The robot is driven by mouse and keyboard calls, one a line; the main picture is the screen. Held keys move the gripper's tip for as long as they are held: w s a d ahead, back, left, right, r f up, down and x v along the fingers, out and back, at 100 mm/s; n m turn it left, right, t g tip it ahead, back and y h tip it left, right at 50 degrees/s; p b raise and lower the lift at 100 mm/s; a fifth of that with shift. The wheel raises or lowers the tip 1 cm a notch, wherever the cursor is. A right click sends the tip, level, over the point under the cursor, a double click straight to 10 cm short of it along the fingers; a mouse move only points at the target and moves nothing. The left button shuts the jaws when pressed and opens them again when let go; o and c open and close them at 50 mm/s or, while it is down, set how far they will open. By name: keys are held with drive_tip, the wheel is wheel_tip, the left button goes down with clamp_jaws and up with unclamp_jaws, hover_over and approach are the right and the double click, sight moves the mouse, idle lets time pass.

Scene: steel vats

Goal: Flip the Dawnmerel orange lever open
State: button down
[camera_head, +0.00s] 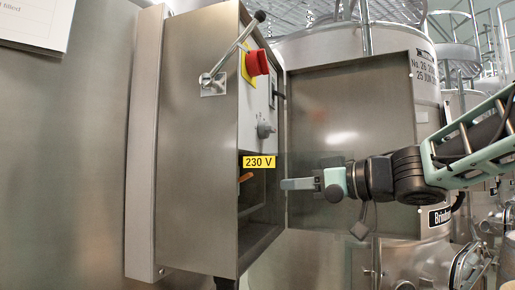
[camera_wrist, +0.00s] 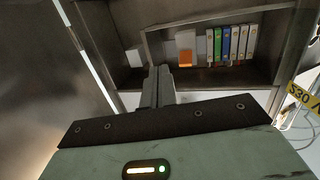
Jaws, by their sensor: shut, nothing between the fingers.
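The orange lever (camera_head: 246,177) shows as a small orange piece inside the open cabinet, just below the 230 V label. In the wrist view an orange piece (camera_wrist: 185,58) sits below a white part in a recess, left of a row of coloured narrow modules (camera_wrist: 231,45). I cannot read any Dawnmerel name, nor tell the lever's exact position. My gripper (camera_head: 283,184) is at the cabinet opening, to the right of the orange lever and apart from it. Its fingers (camera_wrist: 160,72) are shut and empty, pointing into the recess, below and left of the orange piece.
The steel cabinet (camera_head: 185,140) has a red knob (camera_head: 256,62), a grey knob (camera_head: 265,129) and a 230 V label (camera_head: 259,162) near the opening. Its door (camera_head: 350,110) stands open behind my gripper. A white block (camera_wrist: 134,57) sits left in the recess.

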wheel_tip(320, 180, up, 5)
drive_tip(key=s+d+n+g+y+p, duration=0.1)
drive_tip(key=s+d+n+g+p, duration=0.1)
drive_tip(key=g, duration=0.2)
drive_tip(key=shift+s+r+n, duration=0.15)
drive_tip(key=shift+s+n, duration=0.1)
drive_tip(key=shift+n, duration=0.15)
drive_tip(key=shift+a, duration=0.15)
drive_tip(key=p+x, duration=0.3)
drive_tip(key=x, duration=0.7)
drive_tip(key=shift+s+f+y+b, duration=0.1)
drive_tip(key=shift+f+y+b, duration=0.1)
drive_tip(key=shift+y+b, duration=0.3)
